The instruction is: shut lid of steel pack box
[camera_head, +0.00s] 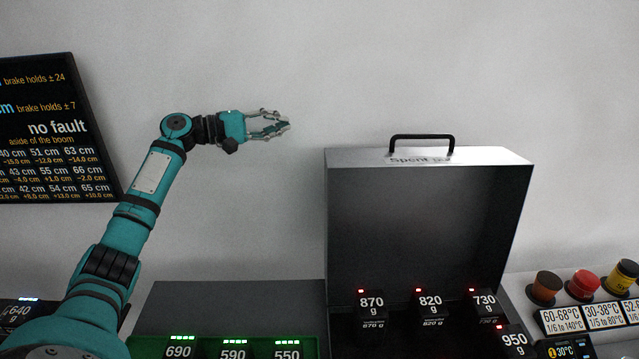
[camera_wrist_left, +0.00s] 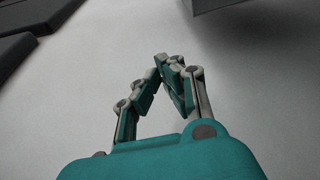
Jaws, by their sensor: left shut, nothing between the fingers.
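The steel pack box stands at the right of the head view with its lid (camera_head: 425,215) raised upright, so I see the dark inside of the lid. A black handle (camera_head: 421,137) sits on the lid's top edge, beside partly readable lettering. Several black packs sit in the box, among them the 870 g pack (camera_head: 371,303). My left gripper (camera_head: 284,126) is in the air, left of the lid's top edge and a little higher. It is shut and empty, apart from the lid. In the left wrist view its fingertips (camera_wrist_left: 165,72) come together. My right gripper is not in view.
A green tray (camera_head: 312,345) with several packs is left of the box. A dark screen (camera_head: 50,130) hangs on the left wall. Coloured knobs, one red (camera_head: 585,281), stand on a panel at the right. The wall space above the lid is clear.

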